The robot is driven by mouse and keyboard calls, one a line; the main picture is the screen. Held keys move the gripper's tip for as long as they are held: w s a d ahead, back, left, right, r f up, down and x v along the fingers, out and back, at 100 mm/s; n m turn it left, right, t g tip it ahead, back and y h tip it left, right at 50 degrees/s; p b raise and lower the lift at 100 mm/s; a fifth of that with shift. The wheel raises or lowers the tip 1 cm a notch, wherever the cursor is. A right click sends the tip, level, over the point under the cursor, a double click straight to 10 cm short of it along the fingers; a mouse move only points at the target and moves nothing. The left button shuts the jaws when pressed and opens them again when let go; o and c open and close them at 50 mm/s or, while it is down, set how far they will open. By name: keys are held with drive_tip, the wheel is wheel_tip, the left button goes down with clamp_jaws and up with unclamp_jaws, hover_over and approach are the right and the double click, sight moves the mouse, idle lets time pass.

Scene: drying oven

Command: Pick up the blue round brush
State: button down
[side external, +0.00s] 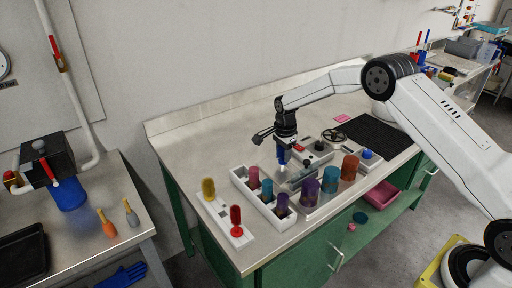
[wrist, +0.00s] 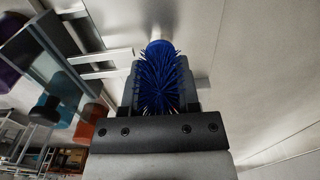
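The blue round brush (wrist: 163,80) fills the space between the fingers of my gripper (wrist: 160,95) in the wrist view. Its bristles press against both fingers, and a blue end piece shows beyond them. In the side external view, my gripper (side external: 284,143) points down over the bench, and the blue brush (side external: 282,157) shows just below it, mostly hidden by the fingers. The brush's lower end is near a white tray, and I cannot tell whether it touches anything there.
A white tray (side external: 240,184) with pink (side external: 253,177), teal (side external: 267,190) and purple (side external: 282,204) brushes is close below. Yellow (side external: 208,188) and red (side external: 236,217) brushes stand at its left. Purple (side external: 310,192), teal (side external: 330,179) and orange (side external: 350,167) cups stand at its right.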

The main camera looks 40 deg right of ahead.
drive_tip(key=shift+r, duration=0.2)
drive_tip(key=shift+r, duration=0.6)
drive_tip(key=s+r, duration=1.1)
drive_tip(key=s, duration=0.3)
drive_tip(key=shift+a+r, duration=0.25)
drive_tip(key=shift+a, duration=0.2)
